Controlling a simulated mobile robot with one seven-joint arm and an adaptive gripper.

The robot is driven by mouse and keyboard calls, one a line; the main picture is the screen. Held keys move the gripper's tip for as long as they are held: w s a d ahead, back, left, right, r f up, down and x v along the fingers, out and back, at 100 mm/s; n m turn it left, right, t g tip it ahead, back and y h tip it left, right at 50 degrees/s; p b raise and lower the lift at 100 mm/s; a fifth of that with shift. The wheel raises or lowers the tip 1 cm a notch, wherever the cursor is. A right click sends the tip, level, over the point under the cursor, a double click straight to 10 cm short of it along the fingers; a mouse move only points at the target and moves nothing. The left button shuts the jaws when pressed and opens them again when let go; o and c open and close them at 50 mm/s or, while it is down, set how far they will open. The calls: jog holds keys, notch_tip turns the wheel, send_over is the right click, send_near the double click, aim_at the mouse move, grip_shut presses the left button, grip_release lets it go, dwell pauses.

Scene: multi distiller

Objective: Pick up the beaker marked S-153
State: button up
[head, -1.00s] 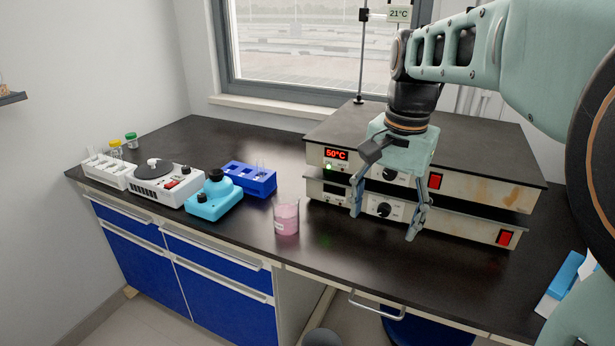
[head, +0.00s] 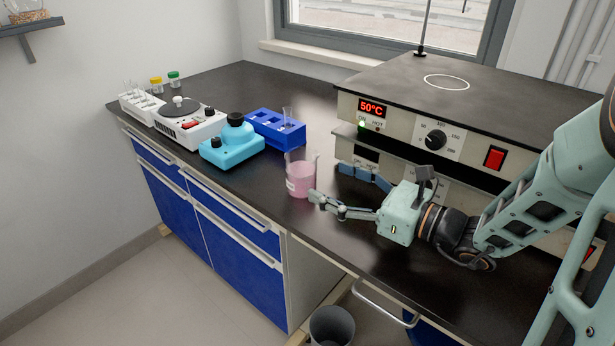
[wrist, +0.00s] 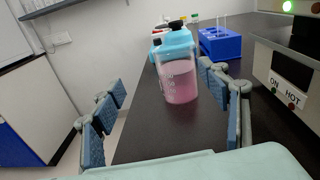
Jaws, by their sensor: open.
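A glass beaker (head: 301,180) with pink liquid stands upright on the black bench, left of the hot plates. It also shows in the wrist view (wrist: 178,82), where dark marks on its side are too small to read. My gripper (head: 345,187) is open and lies low over the bench, its fingers pointing left toward the beaker. In the wrist view, the open fingers (wrist: 165,118) are spread to either side of the line to the beaker. The beaker is just beyond the fingertips and nothing is held.
Stacked hot plates (head: 437,134) stand close behind my gripper. A blue rack (head: 275,130), a turquoise device (head: 231,148) and a white device (head: 187,126) stand beyond the beaker. The bench's front edge runs close by the beaker.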

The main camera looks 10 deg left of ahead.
aim_at(314, 167)
jog(key=shift+w+d+f+m+t, duration=0.25)
jog(key=shift+w+d+m+t, duration=0.4)
jog(key=shift+w+m+t, duration=0.15)
jog(key=b+x, duration=0.1)
jog(key=x, duration=0.4)
jog(key=shift+w+a+f, duration=0.1)
jog(key=b+x, duration=0.1)
jog(key=x, duration=0.1)
jog(key=b+x, duration=0.1)
jog(key=x, duration=0.2)
jog(key=shift+a+f, duration=0.25)
jog(key=c, duration=1.4)
jog(key=shift+c, duration=0.7)
jog(key=shift+r, duration=0.3)
